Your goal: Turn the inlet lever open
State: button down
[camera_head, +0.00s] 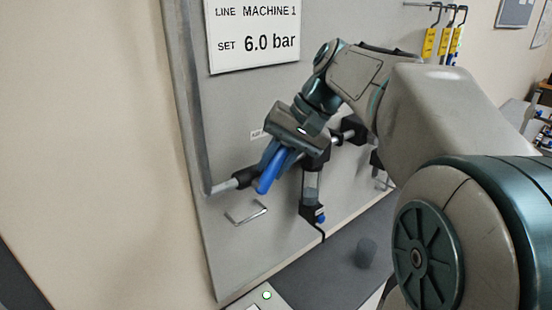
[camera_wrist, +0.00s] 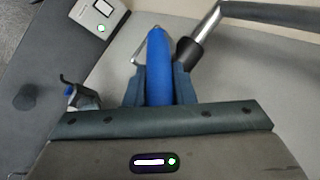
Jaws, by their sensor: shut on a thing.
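The blue inlet lever (camera_head: 269,172) is on the pipe run across the grey panel, just right of the black fitting (camera_head: 246,177) at the left pipe. It slants down and to the left in the head view. My gripper (camera_head: 274,160) is shut on it, with a finger on each side. In the wrist view the blue lever (camera_wrist: 158,68) stands between my two fingers (camera_wrist: 158,88), and its tip reaches past them. My gripper hides the lever's pivot and part of the valve behind it.
A filter bowl (camera_head: 311,188) hangs from the pipe run, right of the lever. A metal bracket (camera_head: 246,213) juts from the panel below. A sign (camera_head: 256,32) reads 6.0 bar. A dark cylinder (camera_head: 366,253) stands on the grey surface. Yellow tags (camera_head: 443,41) hang at upper right.

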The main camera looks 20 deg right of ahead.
dwell(0.3)
jog(key=c, duration=1.2)
grip_release()
jog(key=shift+c, duration=0.2)
jog(key=v, duration=1.3)
jog(key=shift+d+r, duration=0.25)
jog(key=shift+r, duration=0.1)
jog(key=shift+s, duration=0.15)
